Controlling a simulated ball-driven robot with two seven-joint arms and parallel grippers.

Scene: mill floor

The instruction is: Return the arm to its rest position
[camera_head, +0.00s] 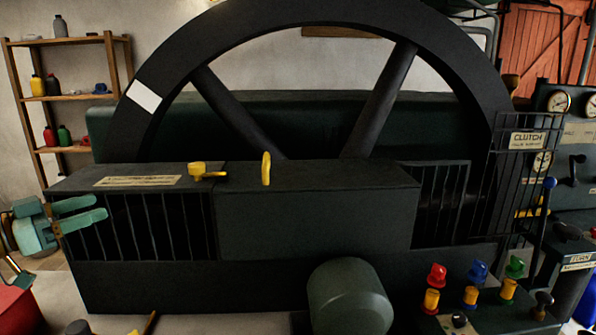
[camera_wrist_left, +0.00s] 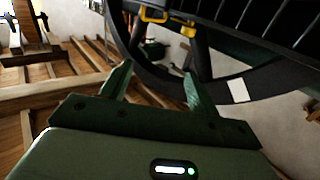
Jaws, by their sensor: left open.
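My left gripper (camera_head: 85,214) is at the left edge of the head view, its two green fingers apart and nothing between them. It is beside the left end of the dark machine housing (camera_head: 318,225), in front of its barred side. In the left wrist view the gripper (camera_wrist_left: 155,88) also shows two spread fingers with an empty gap. Beyond them are the flywheel and wooden floor structures. My right gripper is not seen in either view.
A large dark flywheel (camera_head: 203,100) with a white patch rises behind the housing. Yellow handles (camera_head: 266,168) stand on its top. A shelf (camera_head: 70,95) with bottles is at back left. A panel with coloured knobs (camera_head: 470,295) and a barred clutch guard (camera_head: 523,170) are at right.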

